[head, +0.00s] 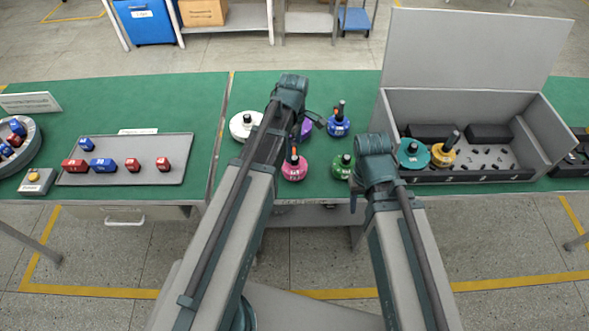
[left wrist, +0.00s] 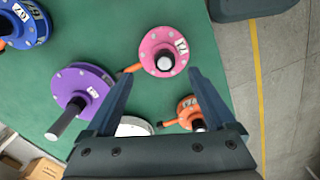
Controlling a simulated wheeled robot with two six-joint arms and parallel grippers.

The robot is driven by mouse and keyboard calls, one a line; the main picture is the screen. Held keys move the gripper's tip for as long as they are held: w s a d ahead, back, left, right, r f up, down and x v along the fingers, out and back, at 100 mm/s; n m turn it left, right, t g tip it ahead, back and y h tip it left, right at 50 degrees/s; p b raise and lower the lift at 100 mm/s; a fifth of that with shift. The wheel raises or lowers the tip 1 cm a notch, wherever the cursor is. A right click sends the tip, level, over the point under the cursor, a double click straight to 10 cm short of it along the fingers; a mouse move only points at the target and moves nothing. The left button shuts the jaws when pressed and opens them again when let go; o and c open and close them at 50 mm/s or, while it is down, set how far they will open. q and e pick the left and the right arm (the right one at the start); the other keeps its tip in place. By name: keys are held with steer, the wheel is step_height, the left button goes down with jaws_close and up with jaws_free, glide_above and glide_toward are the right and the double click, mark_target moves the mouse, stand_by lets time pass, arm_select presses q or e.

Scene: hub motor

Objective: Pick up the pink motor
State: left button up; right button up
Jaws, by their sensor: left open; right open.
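Around the pink motor stand a purple motor (left wrist: 86,82), an orange motor (left wrist: 184,108), a blue motor (head: 338,127), a green motor (head: 342,166) and a white motor (head: 239,126). A grey lidded box (head: 545,167) stands right; a parts tray (head: 180,143) lies left.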

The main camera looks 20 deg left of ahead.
mark_target(294, 157)
arm_select(q)
steer(key=shift+s+d+f+b, duration=0.1)
steer(key=shift+s+f+b, duration=0.1)
steer(key=shift+f+b, duration=1.15)
steer(key=shift+s+d+f+b, duration=0.1)
steer(key=shift+s+f+b, duration=0.05)
steer(key=shift+f+b, duration=1.15)
steer(key=shift+r, duration=0.1)
jaws_close()
